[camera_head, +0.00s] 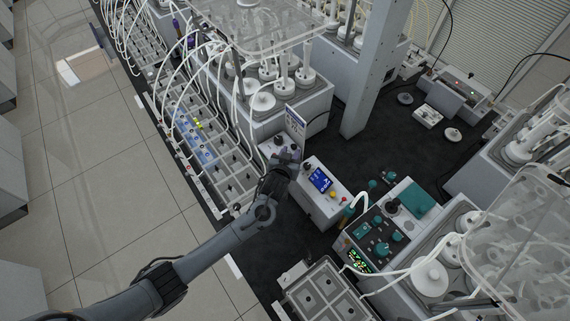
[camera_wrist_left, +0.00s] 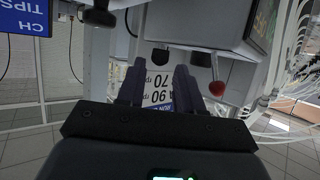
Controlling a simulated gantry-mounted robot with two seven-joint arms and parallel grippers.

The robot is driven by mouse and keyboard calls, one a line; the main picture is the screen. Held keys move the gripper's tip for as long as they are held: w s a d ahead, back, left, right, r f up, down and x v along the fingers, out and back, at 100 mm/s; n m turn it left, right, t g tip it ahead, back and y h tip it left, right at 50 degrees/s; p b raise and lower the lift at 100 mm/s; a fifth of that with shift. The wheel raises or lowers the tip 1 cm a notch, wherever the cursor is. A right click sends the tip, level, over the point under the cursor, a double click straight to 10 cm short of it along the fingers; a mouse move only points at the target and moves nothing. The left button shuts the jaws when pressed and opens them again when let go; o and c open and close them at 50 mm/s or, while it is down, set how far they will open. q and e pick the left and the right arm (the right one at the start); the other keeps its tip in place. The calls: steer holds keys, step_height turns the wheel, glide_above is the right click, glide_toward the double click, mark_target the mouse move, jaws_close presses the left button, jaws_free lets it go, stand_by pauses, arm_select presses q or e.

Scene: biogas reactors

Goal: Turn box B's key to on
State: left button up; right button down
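A white control box (camera_head: 322,190) with a blue screen stands near the centre of the head view. A pale unit with dark knobs (camera_head: 279,141) sits just behind my left gripper (camera_head: 287,158). In the left wrist view, my left gripper (camera_wrist_left: 158,88) has its two dark fingers apart, with a gap between them. A black knob (camera_wrist_left: 160,57) on the underside of a pale box shows just beyond the fingertips. I cannot read a letter B on any box, and I cannot tell which part is the key. My right gripper is not in view.
A white and blue label plate (camera_head: 295,122) stands close to my left gripper; its numbers (camera_wrist_left: 157,90) show behind the fingers. A red knob (camera_wrist_left: 217,88) is beside them. A teal-knobbed panel (camera_head: 380,238) stands at right.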

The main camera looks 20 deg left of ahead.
arm_select(q)
steer(key=a+v, duration=0.1)
steer(key=v, duration=0.7)
steer(key=shift+d, duration=0.5)
steer(key=shift+s, duration=0.1)
